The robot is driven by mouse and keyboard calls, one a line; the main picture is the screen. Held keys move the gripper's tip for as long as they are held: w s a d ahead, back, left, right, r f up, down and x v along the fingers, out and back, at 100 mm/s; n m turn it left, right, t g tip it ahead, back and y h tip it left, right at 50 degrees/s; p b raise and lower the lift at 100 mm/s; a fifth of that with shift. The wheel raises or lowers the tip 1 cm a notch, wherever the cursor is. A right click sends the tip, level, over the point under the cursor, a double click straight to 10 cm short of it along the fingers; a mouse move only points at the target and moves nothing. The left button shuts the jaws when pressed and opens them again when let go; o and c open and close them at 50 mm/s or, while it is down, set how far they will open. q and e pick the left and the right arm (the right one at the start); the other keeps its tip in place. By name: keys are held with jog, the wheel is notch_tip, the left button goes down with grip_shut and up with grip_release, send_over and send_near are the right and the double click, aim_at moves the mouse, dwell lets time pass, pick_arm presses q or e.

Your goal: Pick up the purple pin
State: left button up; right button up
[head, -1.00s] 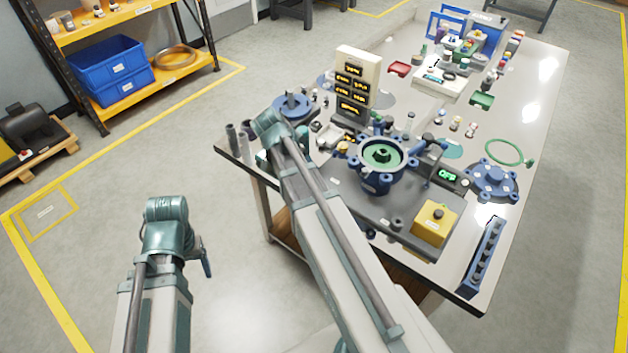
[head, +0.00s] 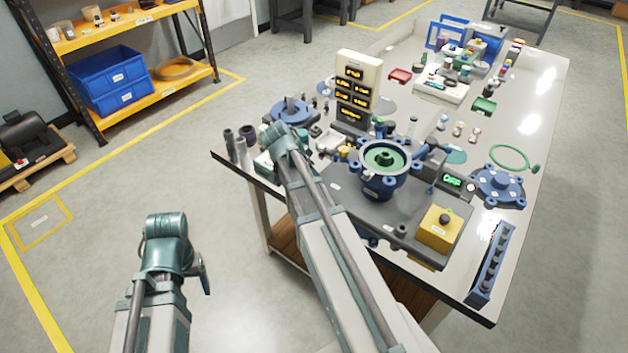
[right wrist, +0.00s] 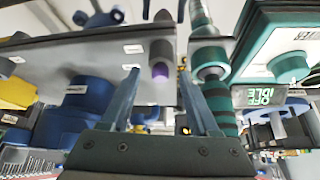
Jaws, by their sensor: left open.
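The purple pin (right wrist: 160,72) shows in the right wrist view as a dark grey cylinder with a purple end. It appears between the fingertips of my right gripper (right wrist: 158,74), with a gap on each side. That gripper is open and empty; how far the pin lies beyond the tips is hard to tell. In the head view my right arm hides its own gripper, and I cannot pick out the pin. My left gripper (head: 204,276) hangs over the floor at lower left, away from the table, partly hidden by its arm. It is open.
The crowded table (head: 545,110) holds a blue housing with a green centre (head: 384,160), a yellow box (head: 438,229), a display tower (head: 357,82) and a blue flange (head: 499,184). A teal cylinder (right wrist: 209,60) stands close beside the pin.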

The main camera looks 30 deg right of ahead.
grip_shut()
dwell(0.3)
